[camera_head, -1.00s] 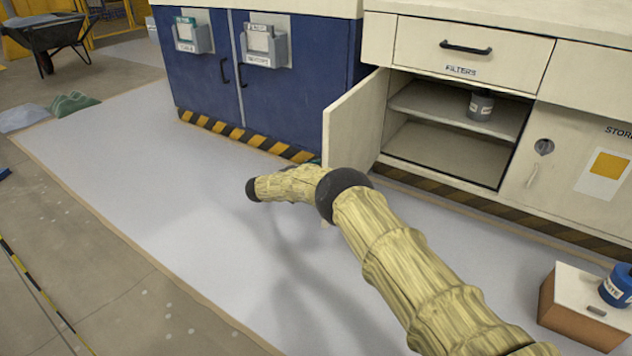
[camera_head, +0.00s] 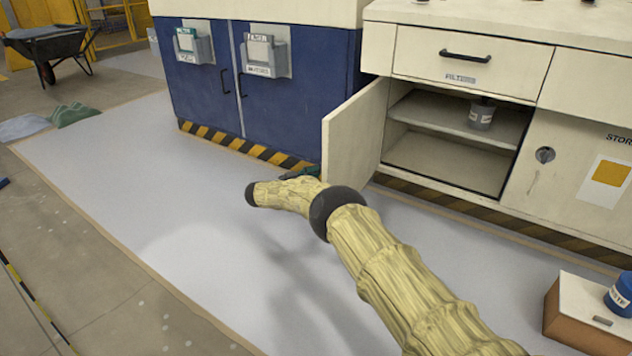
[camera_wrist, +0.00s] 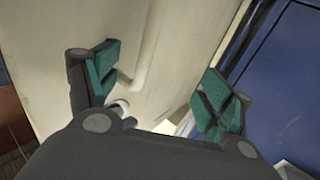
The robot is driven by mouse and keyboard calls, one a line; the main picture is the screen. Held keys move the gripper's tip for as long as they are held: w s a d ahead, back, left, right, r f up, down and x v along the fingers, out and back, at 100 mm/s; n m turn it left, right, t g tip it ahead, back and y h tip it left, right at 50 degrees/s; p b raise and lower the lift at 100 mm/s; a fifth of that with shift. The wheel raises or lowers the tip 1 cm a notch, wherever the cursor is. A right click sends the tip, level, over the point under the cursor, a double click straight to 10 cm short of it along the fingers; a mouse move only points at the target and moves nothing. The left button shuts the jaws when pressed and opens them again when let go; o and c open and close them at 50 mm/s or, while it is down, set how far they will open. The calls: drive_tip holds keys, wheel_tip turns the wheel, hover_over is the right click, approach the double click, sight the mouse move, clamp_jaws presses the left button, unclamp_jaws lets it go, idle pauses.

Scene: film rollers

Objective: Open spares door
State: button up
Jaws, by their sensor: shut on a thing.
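The cream cabinet door (camera_head: 352,135) under the filters drawer stands swung out, and the shelves behind it (camera_head: 455,120) show. I take it as the spares door; its label is not visible. In the wrist view the cream door panel (camera_wrist: 150,35) lies behind and between the green-padded fingers of my gripper (camera_wrist: 160,88). My gripper is shut on the door, though the exact contact is hard to see.
A grey pot (camera_head: 481,115) stands on the upper shelf. A blue cabinet (camera_head: 275,95) stands left of the open door. A box (camera_head: 572,318) with a blue can (camera_head: 620,295) stands at the lower right. The pale floor (camera_head: 150,215) to the left is clear.

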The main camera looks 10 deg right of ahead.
drive_tip(key=shift+w+a+r, duration=0.15)
drive_tip(key=shift+a+r, duration=0.05)
drive_tip(key=shift+r, duration=0.1)
drive_tip(key=shift+c, duration=1.1)
drive_tip(key=shift+a, duration=0.25)
drive_tip(key=shift+c, duration=0.3)
drive_tip(key=v, duration=1.2)
drive_tip(key=shift+s+f, duration=0.2)
drive_tip(key=shift+f, duration=0.05)
drive_tip(key=c, duration=0.4)
drive_tip(key=shift+o, duration=0.2)
